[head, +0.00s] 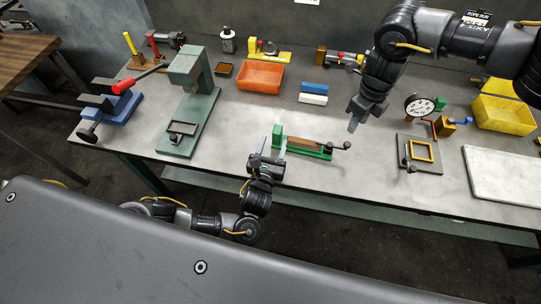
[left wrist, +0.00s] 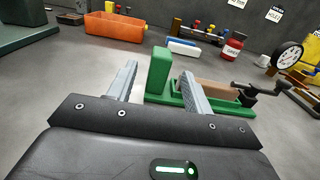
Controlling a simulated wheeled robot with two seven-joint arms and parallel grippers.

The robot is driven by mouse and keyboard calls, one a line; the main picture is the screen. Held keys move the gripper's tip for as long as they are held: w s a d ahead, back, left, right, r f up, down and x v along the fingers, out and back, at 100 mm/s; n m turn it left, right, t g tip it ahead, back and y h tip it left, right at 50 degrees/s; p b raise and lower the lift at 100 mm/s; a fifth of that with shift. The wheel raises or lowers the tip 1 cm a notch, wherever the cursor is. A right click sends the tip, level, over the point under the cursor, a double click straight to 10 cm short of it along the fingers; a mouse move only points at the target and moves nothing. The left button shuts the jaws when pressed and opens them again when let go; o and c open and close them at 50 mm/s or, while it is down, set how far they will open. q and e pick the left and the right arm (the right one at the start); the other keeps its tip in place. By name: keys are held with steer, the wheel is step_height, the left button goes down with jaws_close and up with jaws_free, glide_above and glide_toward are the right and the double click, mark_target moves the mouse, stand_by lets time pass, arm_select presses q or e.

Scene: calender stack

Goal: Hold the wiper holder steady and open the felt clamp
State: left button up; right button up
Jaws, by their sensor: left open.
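The wiper holder (head: 318,154) is a green base on the grey bench, with an upright green block (head: 277,131) at its left end. A brown strip (head: 303,144), seemingly the felt, lies along it. The felt clamp (head: 340,146) at its right end has a dark lever with a round knob. My left gripper (head: 273,143) is open at the left end. In the left wrist view the green block (left wrist: 158,70) shows between the open fingers (left wrist: 158,82); contact cannot be told. My right gripper (head: 354,125) hangs above and behind the clamp, apart from it; its finger gap is unclear.
A green press (head: 187,100) and an orange bin (head: 261,77) stand left and behind. Blue and white blocks (head: 314,92) lie behind the holder. Right are a dial gauge (head: 419,105), a framed plate (head: 421,152) and a yellow bin (head: 503,114). The bench front is clear.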

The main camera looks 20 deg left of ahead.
mark_target(276, 137)
arm_select(q)
steer(key=w, duration=0.5)
steer(key=shift+w, duration=0.35)
